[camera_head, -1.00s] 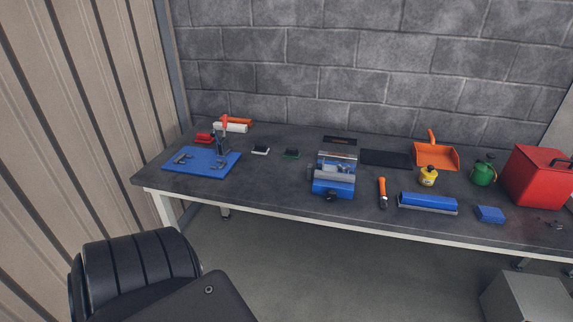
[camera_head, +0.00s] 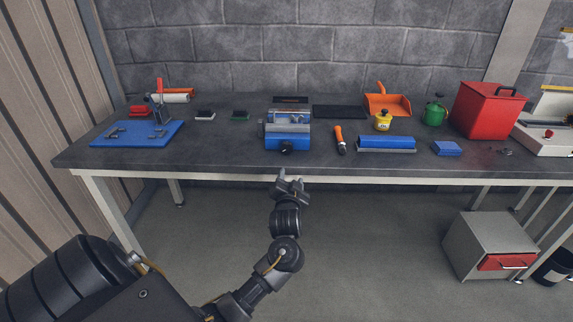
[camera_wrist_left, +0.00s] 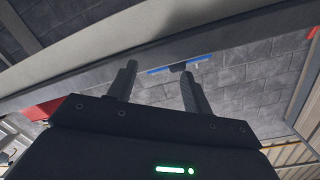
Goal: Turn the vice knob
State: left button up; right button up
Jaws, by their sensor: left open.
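The blue vice (camera_head: 287,134) with grey metal jaws stands near the front edge of the dark workbench. Its black knob (camera_head: 287,148) is on the front face, towards me. My left gripper (camera_head: 291,178) is just off the bench's front edge, below and in front of the knob, apart from it. In the left wrist view the two fingers (camera_wrist_left: 158,85) are spread with nothing between them. My right gripper is not in view.
An orange-handled tool (camera_head: 340,139) and a long blue block (camera_head: 386,143) lie right of the vice. A blue board (camera_head: 137,134) lies on the left. The bench's front edge (camera_head: 380,176) runs close to my gripper. A grey cabinet (camera_head: 488,243) stands below on the right.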

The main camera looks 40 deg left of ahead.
aim_at(288, 148)
pick_arm(q)
jog(key=shift+n+y, duration=0.5)
jog(key=shift+n, duration=0.1)
jog(key=w+a+r, duration=0.1)
jog(key=w+a, duration=0.1)
jog(key=w+a+r, duration=0.1)
jog(key=w+a, duration=0.1)
jog(key=w+a+r+b, duration=0.1)
jog(key=w+a+r, duration=0.1)
jog(key=w+a, duration=0.1)
jog(key=shift+w+a, duration=0.3)
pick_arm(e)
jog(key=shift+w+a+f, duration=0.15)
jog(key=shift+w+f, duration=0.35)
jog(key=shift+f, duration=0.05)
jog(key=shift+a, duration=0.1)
